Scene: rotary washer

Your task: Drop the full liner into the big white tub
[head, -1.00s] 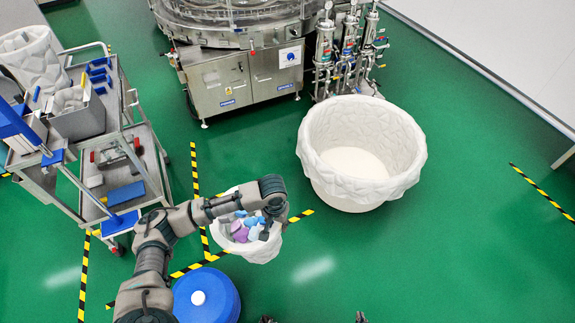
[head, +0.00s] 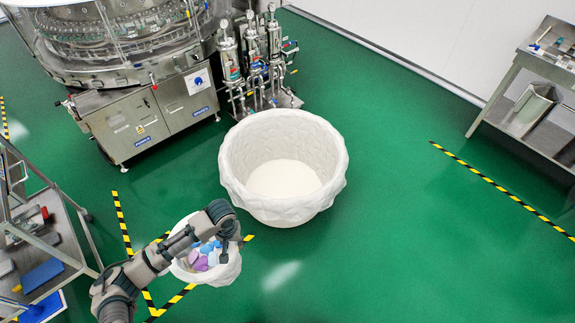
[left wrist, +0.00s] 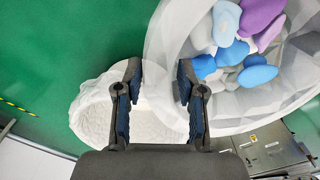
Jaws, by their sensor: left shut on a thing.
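The full liner (head: 219,272) is a white bag holding blue, purple and grey pieces. It hangs from my left gripper (head: 228,228), which is at its rim in the head view. In the left wrist view, the liner (left wrist: 233,109) fills the upper right, and my left gripper (left wrist: 158,78) has its fingers at the liner's edge. The big white tub (head: 338,165) stands on the green floor, up and right of the liner, with its inside clear. The tub (left wrist: 92,115) also shows in the left wrist view, beyond the fingers. My right gripper is out of view.
A steel rotary machine (head: 150,115) and filter columns (head: 255,65) stand behind the tub. A grey cart (head: 50,225) is at the left, and a steel bench (head: 535,75) is at the far right. Green floor right of the tub is free.

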